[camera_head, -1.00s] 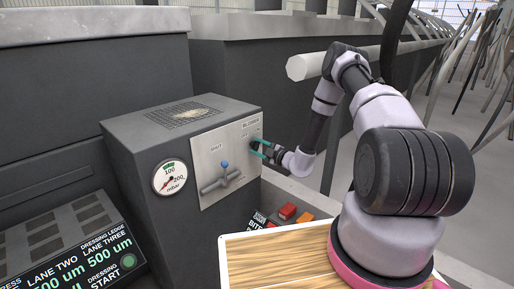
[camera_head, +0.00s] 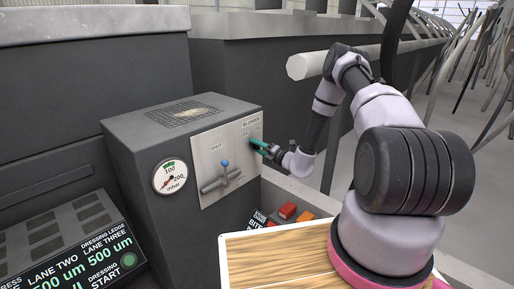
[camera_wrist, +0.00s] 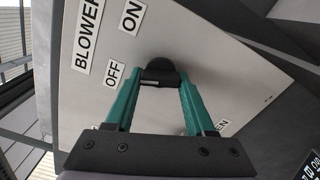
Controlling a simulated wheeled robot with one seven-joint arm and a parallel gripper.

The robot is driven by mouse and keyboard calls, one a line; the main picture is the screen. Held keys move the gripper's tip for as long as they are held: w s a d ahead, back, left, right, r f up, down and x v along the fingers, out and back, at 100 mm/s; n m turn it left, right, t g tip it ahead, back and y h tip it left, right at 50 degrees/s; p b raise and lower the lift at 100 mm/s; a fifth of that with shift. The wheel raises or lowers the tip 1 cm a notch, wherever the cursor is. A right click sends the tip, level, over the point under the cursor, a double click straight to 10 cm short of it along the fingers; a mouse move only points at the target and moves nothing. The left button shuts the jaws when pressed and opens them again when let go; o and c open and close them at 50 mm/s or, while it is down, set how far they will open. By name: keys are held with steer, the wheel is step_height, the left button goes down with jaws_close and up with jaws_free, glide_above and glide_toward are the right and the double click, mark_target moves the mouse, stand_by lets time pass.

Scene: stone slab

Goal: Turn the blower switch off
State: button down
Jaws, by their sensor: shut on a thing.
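The blower switch (camera_wrist: 160,69) is a dark rounded knob on a pale panel (camera_wrist: 225,65). In the wrist view it sits between my teal fingertips, beside the OFF label (camera_wrist: 114,76) and with the ON label (camera_wrist: 131,18) farther up. I cannot tell which label the knob points to. My gripper (camera_wrist: 161,84) is shut on the knob, one finger on each side. In the head view my gripper (camera_head: 256,144) reaches the panel's right part, below the BLOWER label (camera_head: 251,122), and hides the knob.
A blue-tipped lever (camera_head: 224,164) on a valve sits left on the same panel. A pressure gauge (camera_head: 170,177) is on the dark box (camera_head: 130,150). Red and orange buttons (camera_head: 288,211) and a wooden-topped board (camera_head: 285,258) lie below my arm.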

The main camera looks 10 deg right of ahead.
steer(key=shift+f+n, duration=0.15)
steer(key=shift+n, duration=1.65)
steer(key=shift+c, duration=1.2)
jaws_free()
steer(key=shift+s+d, duration=0.1)
steer(key=shift+d, duration=0.05)
steer(key=v, duration=1)
steer(key=shift+s+d, duration=0.15)
steer(key=shift+s, duration=0.1)
